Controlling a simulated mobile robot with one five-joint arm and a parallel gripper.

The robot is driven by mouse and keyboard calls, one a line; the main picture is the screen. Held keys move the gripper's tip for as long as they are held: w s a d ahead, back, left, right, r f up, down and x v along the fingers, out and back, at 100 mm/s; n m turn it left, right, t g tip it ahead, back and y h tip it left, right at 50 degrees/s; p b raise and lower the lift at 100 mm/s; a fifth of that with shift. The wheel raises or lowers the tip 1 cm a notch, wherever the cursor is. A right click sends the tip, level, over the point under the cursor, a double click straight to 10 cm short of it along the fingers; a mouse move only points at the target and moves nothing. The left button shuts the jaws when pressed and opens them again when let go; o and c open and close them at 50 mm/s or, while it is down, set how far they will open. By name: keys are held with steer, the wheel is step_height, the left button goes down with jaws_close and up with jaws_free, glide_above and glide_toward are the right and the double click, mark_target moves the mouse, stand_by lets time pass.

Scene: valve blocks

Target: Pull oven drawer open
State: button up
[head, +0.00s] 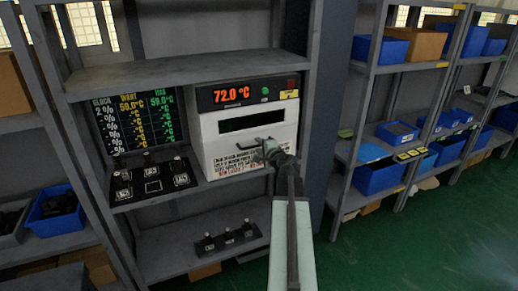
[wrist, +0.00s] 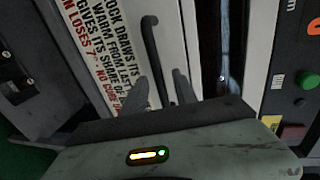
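The oven (head: 248,125) is a white box on the shelf with a red 72.0 °C display (head: 231,95). Its drawer front has a dark slot and a dark bar handle (head: 250,145); the drawer looks shut. In the wrist view the handle (wrist: 153,50) runs down the white front, beside a printed label (wrist: 100,35). My gripper (wrist: 160,80) is open, with one finger on each side of the handle's lower part and gaps showing. In the head view my gripper (head: 268,149) is at the handle's right end, partly hiding it; contact cannot be told.
Left of the oven are a readout board (head: 140,110) and a black tray of blocks (head: 152,183). A black strip with knobs (head: 228,238) lies on the lower shelf. A grey post (head: 318,110) stands close right of the oven. Green floor (head: 420,245) is clear at right.

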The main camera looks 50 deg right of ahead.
steer(key=shift+w+d+f, duration=0.15)
steer(key=shift+w+d, duration=0.05)
steer(key=shift+w, duration=0.3)
jaws_close()
stand_by(1.0)
